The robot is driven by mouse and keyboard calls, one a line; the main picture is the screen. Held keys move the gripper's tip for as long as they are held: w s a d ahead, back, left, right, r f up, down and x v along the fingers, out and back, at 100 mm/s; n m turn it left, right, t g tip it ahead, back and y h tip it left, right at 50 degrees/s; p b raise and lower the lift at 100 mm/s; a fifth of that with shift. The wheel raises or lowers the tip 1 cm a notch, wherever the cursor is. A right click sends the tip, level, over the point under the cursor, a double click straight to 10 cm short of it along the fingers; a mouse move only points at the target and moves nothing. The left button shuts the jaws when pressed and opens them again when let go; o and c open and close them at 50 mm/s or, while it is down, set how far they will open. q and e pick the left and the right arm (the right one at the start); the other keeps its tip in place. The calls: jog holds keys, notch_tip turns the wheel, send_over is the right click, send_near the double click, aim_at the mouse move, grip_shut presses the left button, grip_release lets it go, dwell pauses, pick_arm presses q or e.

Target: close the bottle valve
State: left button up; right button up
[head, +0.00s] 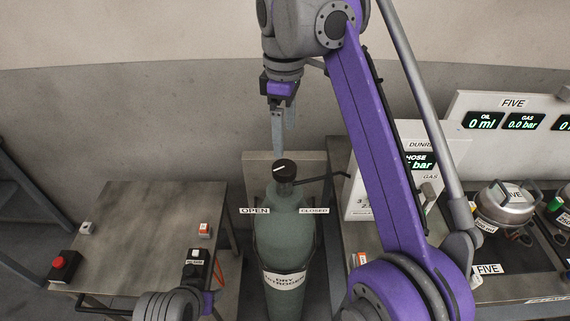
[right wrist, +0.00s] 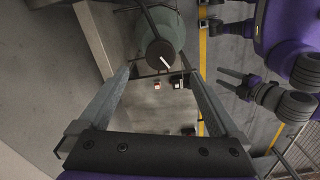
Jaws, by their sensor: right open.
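The dark green gas bottle (head: 280,243) stands upright between two tables. Its round black valve knob (head: 284,171) is on top, with a white mark pointing toward the left, the OPEN label (head: 254,210) side. The CLOSED label (head: 314,210) is on the right. My right gripper (head: 282,150) points down just above the knob. In the right wrist view, the right gripper (right wrist: 158,74) is open and empty, with the knob (right wrist: 160,55) showing between its fingertips. My left gripper (right wrist: 220,78) is open and empty, off to the right in that view.
A grey table (head: 140,225) with a red button (head: 62,265) and small switches stands at left. A thin pipe (head: 325,179) runs right from the bottle's neck.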

aim_at(284, 167)
notch_tip(284, 167, down, 8)
jog(key=b, duration=0.2)
jog(key=shift+s+b, duration=0.15)
jog(key=shift+b, duration=0.15)
jog(key=shift+f, duration=0.6)
pick_arm(q)
jog(key=f, duration=0.2)
jog(key=s+f, duration=0.1)
jog(key=f, duration=0.1)
jog(key=shift+s+f, duration=0.15)
jog(key=shift+s, duration=0.05)
pick_arm(e)
jog(key=c, duration=1.4)
jog(key=shift+o, duration=0.2)
